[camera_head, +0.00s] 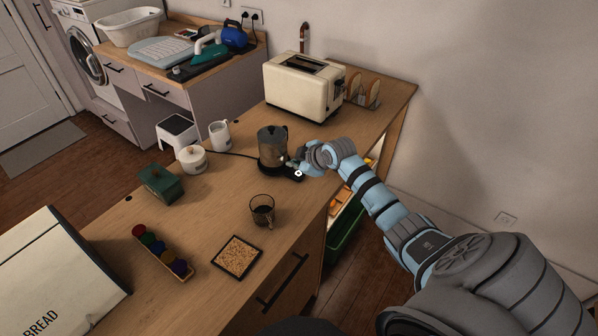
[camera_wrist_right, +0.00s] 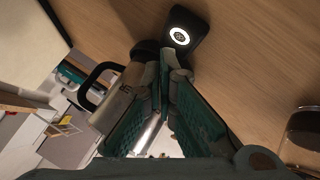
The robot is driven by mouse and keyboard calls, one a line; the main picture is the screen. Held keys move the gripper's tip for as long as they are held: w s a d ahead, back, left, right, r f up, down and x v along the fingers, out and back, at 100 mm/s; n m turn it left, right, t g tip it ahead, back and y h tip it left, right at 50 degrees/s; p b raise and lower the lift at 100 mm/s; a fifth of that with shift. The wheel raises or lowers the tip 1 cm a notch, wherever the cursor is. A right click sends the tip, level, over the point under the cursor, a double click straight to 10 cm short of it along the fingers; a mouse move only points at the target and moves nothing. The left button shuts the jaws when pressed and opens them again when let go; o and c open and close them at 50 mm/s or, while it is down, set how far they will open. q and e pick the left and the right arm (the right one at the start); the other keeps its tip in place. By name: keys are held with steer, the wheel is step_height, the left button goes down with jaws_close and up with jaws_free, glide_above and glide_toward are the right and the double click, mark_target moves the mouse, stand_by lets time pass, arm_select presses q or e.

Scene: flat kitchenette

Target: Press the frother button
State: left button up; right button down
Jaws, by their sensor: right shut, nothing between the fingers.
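The frother (camera_head: 272,146) is a dark grey jug with a lid and handle, standing on a black base on the wooden counter. Its button (camera_head: 298,173) is a lit white ring on the part of the base that juts toward the front right. In the right wrist view the frother's jug (camera_wrist_right: 112,100) is at left and the button (camera_wrist_right: 179,36) is just beyond the fingertips. My right gripper (camera_head: 291,164) is shut and empty, with its fingertips (camera_wrist_right: 164,68) close to the base. I cannot tell whether they touch it. My left gripper is not in view.
A cream toaster (camera_head: 304,88) stands behind the frother. A glass cup (camera_head: 262,211), a cork coaster (camera_head: 237,257) and a pod holder (camera_head: 160,254) are toward the front. A white mug (camera_head: 219,135), a lidded pot (camera_head: 193,159) and a green box (camera_head: 161,184) are at left.

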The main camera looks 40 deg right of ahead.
mark_target(297, 175)
step_height(297, 175, up, 5)
steer(key=p, duration=0.4)
steer(key=shift+f, duration=0.1)
stand_by(0.6)
